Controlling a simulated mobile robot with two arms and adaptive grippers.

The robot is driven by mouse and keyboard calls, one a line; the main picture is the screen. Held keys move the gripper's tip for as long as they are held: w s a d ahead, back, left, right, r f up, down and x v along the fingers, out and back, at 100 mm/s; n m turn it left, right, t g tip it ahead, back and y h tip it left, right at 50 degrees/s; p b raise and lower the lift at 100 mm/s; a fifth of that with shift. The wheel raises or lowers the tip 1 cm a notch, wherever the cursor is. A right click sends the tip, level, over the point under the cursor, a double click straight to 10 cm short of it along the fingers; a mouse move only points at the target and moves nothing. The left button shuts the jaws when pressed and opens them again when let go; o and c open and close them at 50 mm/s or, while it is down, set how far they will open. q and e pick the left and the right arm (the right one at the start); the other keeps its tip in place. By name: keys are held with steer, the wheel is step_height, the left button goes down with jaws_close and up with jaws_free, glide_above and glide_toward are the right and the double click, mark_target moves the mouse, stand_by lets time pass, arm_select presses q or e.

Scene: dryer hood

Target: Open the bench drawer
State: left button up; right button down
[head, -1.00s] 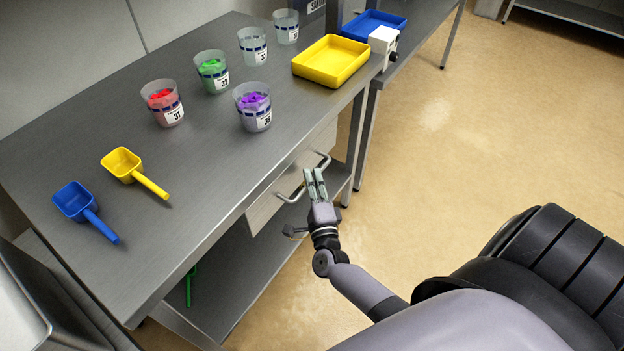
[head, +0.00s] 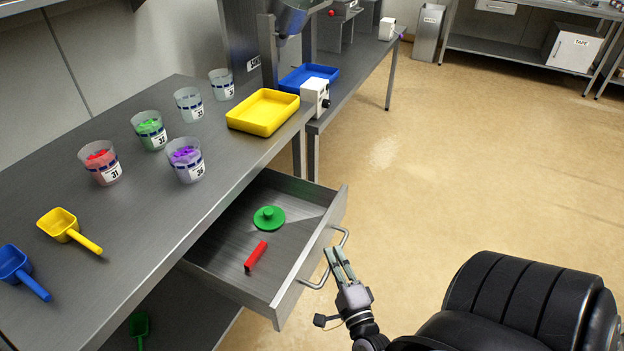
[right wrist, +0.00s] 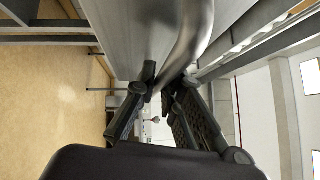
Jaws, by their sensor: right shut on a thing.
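The bench drawer (head: 292,252) is pulled well out from under the grey bench top. A green round lid-like piece (head: 268,218) with a knob and a red bar-shaped piece (head: 256,256) lie inside it. The drawer's curved metal handle (head: 327,262) is on its front face. My right gripper (head: 338,262) is at the handle, its fingers shut on it. In the right wrist view the handle (right wrist: 188,45) runs down between the two dark fingers. My left gripper is not in view.
On the bench top (head: 140,235) stand several cups, a yellow tray (head: 263,112), a yellow scoop (head: 68,229) and a blue scoop (head: 22,270). A white box (head: 315,97) stands by the blue tray (head: 308,76). The floor to the right is clear.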

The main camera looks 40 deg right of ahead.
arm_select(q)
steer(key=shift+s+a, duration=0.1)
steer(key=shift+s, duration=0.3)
arm_select(e)
steer(key=shift+s+d+f, duration=0.1)
steer(key=shift+s+d, duration=0.2)
steer(key=shift+s, duration=0.45)
steer(key=shift+s+d, duration=0.25)
steer(key=shift+s, duration=0.55)
steer(key=shift+s+d+f, duration=0.1)
steer(key=shift+s+d, duration=0.2)
steer(key=shift+s, duration=0.45)
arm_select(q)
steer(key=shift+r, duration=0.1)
arm_select(e)
steer(key=c, duration=1.7)
jaws_free()
steer(key=shift+r, duration=0.15)
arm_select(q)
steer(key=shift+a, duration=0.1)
arm_select(e)
steer(key=v, duration=1.2)
